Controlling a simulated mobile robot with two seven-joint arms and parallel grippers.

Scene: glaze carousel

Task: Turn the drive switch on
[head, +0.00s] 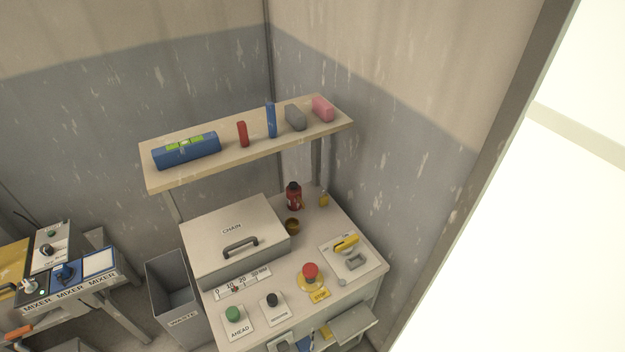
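A yellow-handled rotary switch (346,243) sits on a pale plate at the right of the cabinet top. Its lettering is too small to read, so I cannot tell for certain that it is the drive switch or which position it is in. A grey loop-shaped part (355,262) is on the same plate, just in front of the handle. Neither of my grippers is in the head view.
A red stop button (310,271), green AHEAD button (233,314) and black button (272,299) are nearby. The CHAIN box (232,230) stands behind them, under a shelf (250,150). A WASTE bin (171,296) and MIXER panel (67,273) are left.

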